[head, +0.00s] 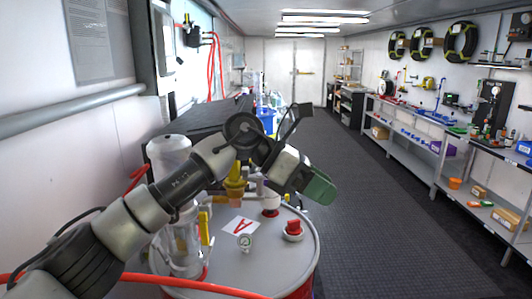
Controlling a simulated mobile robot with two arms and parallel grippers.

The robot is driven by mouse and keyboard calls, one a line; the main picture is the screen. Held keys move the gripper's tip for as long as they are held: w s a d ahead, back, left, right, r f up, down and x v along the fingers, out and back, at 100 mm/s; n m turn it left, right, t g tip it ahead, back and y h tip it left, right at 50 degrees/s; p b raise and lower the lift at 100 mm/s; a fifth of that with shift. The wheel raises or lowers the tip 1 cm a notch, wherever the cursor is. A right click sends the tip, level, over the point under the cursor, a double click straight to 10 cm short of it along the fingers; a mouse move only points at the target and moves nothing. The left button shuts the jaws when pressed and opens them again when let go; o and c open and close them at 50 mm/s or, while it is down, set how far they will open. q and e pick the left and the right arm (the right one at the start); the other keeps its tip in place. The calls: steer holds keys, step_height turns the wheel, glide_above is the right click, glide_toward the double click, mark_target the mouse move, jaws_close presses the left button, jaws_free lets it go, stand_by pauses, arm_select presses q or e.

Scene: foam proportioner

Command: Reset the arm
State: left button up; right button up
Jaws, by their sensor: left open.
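My left arm (150,205) comes in from the lower left and reaches over a drum. The arm bends at a dark joint, and its far end points right and down. My left gripper (316,187), with a green end piece, is at that end, above and beyond the drum's right rim. It is open, and I see nothing held in it. The drum (225,265) has a grey lid with a white label marked with a red A (241,227). My right gripper is not in view.
The drum top carries a gauge (245,241), a red-capped fitting (293,230) and yellow-handled valves (204,228). A clear cylinder (180,230) stands at its left. A red hose (200,286) crosses in front. Shelves (415,140) line the right wall; the dark aisle floor (375,215) is clear.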

arm_select(q)
steer(key=s+a+f+m+t+y, duration=0.3)
steer(key=a+f+m+t+y, duration=0.2)
steer(key=a+f+m+t, duration=0.7)
steer(key=s+a+f+m+t+y, duration=0.2)
steer(key=a+f+m+t+y, duration=0.35)
steer(key=a+f+m, duration=0.7)
steer(key=s+a+f+n+g, duration=0.25)
steer(key=s+f+g, duration=0.45)
steer(key=s, duration=0.5)
steer(key=s+a+f+n+g, duration=0.25)
steer(key=s+f+g, duration=0.25)
steer(key=s+f, duration=0.9)
steer(key=f, duration=2.2)
steer(key=s+a+f+g, duration=0.1)
steer(key=s+f, duration=0.6)
steer(key=s+a+f+m+g+y, duration=0.1)
steer(key=s+a+f, duration=0.1)
steer(key=s+f, duration=0.5)
steer(key=shift+s+a+f, duration=0.25)
steer(key=shift+s+f, duration=0.1)
steer(key=shift+s, duration=0.45)
